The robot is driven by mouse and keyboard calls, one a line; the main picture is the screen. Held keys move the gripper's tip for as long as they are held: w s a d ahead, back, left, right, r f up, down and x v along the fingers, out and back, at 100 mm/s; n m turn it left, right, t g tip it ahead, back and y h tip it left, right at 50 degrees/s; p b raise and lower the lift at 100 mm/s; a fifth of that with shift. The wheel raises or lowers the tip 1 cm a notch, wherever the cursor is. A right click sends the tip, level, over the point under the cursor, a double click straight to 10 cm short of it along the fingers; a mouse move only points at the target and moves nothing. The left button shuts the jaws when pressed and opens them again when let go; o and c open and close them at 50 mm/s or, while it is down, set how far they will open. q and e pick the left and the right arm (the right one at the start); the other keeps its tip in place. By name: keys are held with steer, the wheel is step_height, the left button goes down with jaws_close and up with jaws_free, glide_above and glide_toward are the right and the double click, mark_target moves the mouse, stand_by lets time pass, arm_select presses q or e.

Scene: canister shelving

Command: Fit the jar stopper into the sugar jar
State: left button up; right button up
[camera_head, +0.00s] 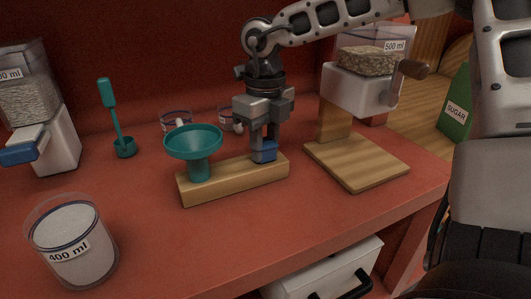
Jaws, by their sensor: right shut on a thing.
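A clear open jar (75,248) marked 400 ml, filled with white grains, stands at the front left, well apart from the gripper. It looks like the sugar jar, though its label shows only the volume. My left gripper is not in view.
A teal funnel (195,143) stands in the wooden block (236,181). A teal scoop (117,125) and two small clear containers are behind. Dispensers stand left (45,140) and right (362,88). A green SUGAR bag (457,107) is at right. Red counter between jar and block is clear.

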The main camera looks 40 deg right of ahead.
steer(key=shift+r+p, duration=1.5)
steer(key=shift+r, duration=1.2)
steer(key=shift+f, duration=0.1)
